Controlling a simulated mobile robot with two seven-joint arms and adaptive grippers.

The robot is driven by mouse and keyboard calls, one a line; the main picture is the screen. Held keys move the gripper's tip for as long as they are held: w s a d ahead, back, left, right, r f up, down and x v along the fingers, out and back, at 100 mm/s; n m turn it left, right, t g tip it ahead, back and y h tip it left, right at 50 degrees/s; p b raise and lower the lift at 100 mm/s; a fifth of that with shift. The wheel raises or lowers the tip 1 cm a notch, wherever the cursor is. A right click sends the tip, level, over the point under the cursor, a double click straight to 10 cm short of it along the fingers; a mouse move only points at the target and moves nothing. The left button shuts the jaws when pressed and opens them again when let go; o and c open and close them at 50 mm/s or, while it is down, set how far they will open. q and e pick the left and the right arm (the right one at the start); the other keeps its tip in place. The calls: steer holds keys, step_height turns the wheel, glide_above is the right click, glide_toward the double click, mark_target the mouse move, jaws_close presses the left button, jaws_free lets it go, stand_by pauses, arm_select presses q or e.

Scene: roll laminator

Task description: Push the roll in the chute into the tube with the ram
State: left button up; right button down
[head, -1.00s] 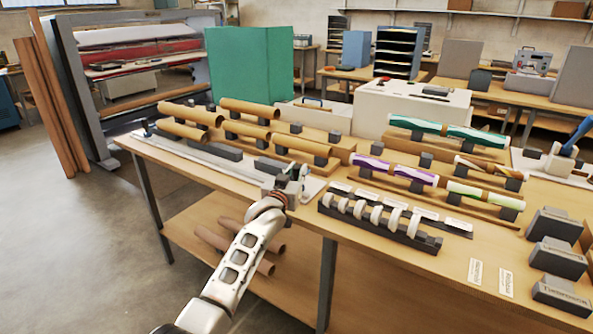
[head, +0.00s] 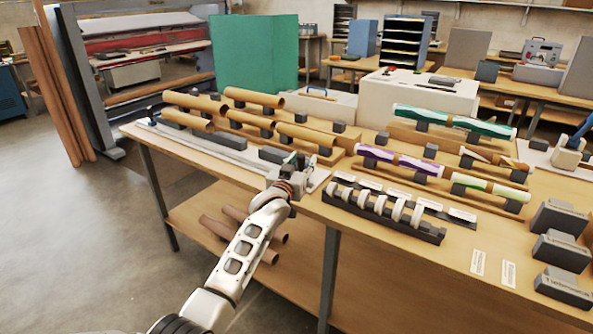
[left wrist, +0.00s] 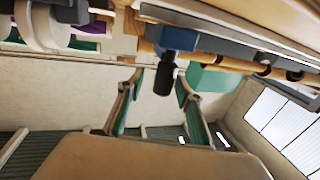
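My left gripper (head: 300,172) is at the near right end of the long pale chute (head: 218,150) on the workbench. In the left wrist view its two fingers (left wrist: 160,103) are spread apart. A black knob (left wrist: 166,78) under a blue block (left wrist: 178,38) shows between them, with a visible gap on each side. I cannot tell whether this is the ram's handle. Brown cardboard tubes (head: 186,119) rest on dark cradles behind the chute. A roll inside the chute cannot be made out. My right gripper is not in view.
A dark rack with white rings (head: 380,206) stands right of the gripper. Purple-white (head: 400,160) and green-white rolls (head: 452,121) lie on cradles behind it. Dark labelled blocks (head: 561,250) stand at the right. More brown tubes (head: 230,240) lie on the lower shelf.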

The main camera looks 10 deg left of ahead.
arm_select(q)
steer(key=s, duration=1.1)
steer(key=shift+s+a, duration=0.2)
steer(key=shift+a, duration=0.25)
steer(key=s+f+m+g, duration=0.1)
steer(key=s+f, duration=0.3)
steer(key=f, duration=0.3)
steer(key=s+f+g, duration=0.1)
steer(key=s+f, duration=0.4)
steer(key=f, duration=0.1)
steer(key=s+f+g, duration=0.1)
steer(key=s+f, duration=0.5)
steer(key=s, duration=0.4)
steer(key=s+f+m+g, duration=0.1)
steer(key=s+f+g, duration=0.1)
steer(key=s+f, duration=0.5)
steer(key=s+f+m+g+h, duration=0.1)
steer(key=s+f+g, duration=0.1)
steer(key=s+f, duration=0.5)
steer(key=s, duration=0.6)
steer(key=shift+s+a, duration=0.2)
steer(key=shift+a, duration=0.15)
